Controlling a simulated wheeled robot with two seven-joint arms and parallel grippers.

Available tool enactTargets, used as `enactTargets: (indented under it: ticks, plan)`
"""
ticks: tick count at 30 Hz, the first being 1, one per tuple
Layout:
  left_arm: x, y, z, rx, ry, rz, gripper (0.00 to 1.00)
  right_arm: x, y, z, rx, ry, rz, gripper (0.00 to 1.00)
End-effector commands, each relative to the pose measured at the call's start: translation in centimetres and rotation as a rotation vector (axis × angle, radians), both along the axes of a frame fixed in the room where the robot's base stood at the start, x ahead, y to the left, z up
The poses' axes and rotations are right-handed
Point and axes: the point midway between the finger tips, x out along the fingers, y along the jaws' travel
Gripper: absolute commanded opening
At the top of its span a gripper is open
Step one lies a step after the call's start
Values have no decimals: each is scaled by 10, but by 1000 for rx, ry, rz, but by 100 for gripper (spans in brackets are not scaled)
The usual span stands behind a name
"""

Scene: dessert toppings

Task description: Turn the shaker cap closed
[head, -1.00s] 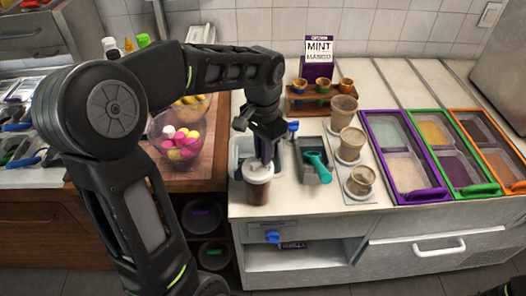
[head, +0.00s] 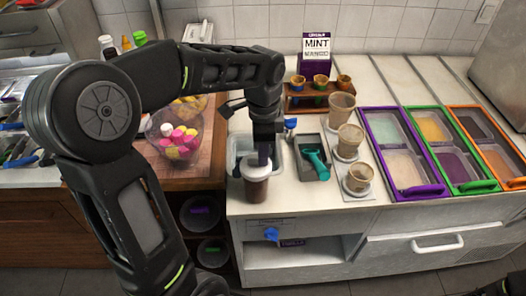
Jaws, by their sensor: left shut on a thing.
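The shaker (head: 256,190) stands upright near the front edge of the counter, with a brown body. Its white cap (head: 257,168) sits on top. My left gripper (head: 264,158) comes down from above and is shut on the cap; the fingers partly hide it. My right gripper is not in view.
A steel sink (head: 238,142) lies just behind the shaker. A tray with a teal scoop (head: 315,161) is to its right, then several cups on a strip (head: 351,139). Topping bins (head: 396,145) fill the right side. A glass bowl of candies (head: 176,140) stands left.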

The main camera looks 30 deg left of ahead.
Motion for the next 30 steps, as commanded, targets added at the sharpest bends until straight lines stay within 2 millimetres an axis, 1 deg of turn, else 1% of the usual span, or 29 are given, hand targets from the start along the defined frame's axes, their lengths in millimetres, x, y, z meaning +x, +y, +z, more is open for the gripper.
enactTargets:
  ticks: [6, 15, 16, 23, 24, 30]
  plan:
    - [0, 0, 0, 0, -1, -30, 0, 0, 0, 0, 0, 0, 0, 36]
    - [0, 0, 0, 0, -1, -30, 0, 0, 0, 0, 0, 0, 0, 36]
    - [0, 0, 0, 0, -1, -30, 12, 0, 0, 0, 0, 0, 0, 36]
    - [0, 0, 0, 0, -1, -30, 31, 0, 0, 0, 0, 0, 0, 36]
    - [0, 0, 0, 0, -1, -30, 33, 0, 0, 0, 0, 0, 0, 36]
    - [0, 0, 0, 0, 0, -30, 33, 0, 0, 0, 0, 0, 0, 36]
